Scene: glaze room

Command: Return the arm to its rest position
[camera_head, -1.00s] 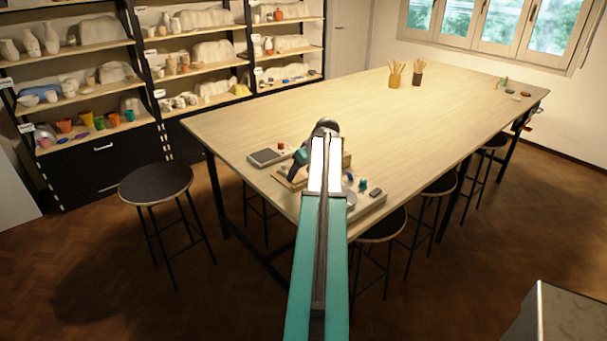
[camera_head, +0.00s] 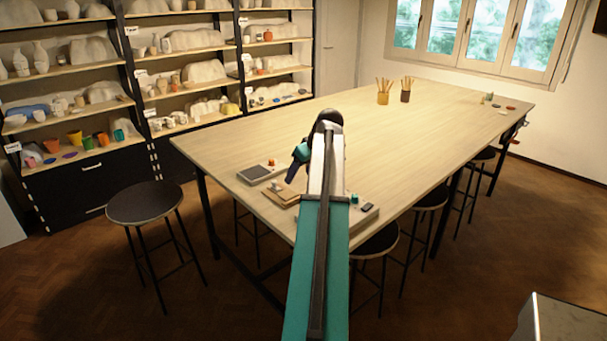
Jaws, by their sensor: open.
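My arm (camera_head: 322,240) reaches forward from the bottom of the head view, over the near end of the wooden table (camera_head: 290,115). It bends at a dark joint. My gripper (camera_head: 291,178) hangs down left of this joint, small and dark beside a teal wrist part. It looks open, with nothing visible in it. In the picture it lies just above a small wooden board (camera_head: 275,195). I cannot tell its height over the table. The arm hides part of the table's near end.
A flat grey device (camera_head: 262,172) lies left of the board. Right of my arm, a grey tray (camera_head: 364,217) holds small items, including a teal one (camera_head: 355,198). Two pencil pots (camera_head: 383,98) (camera_head: 405,96) stand farther back. The table's middle is clear. Stools (camera_head: 145,203) surround it; stocked shelves (camera_head: 75,165) stand left.

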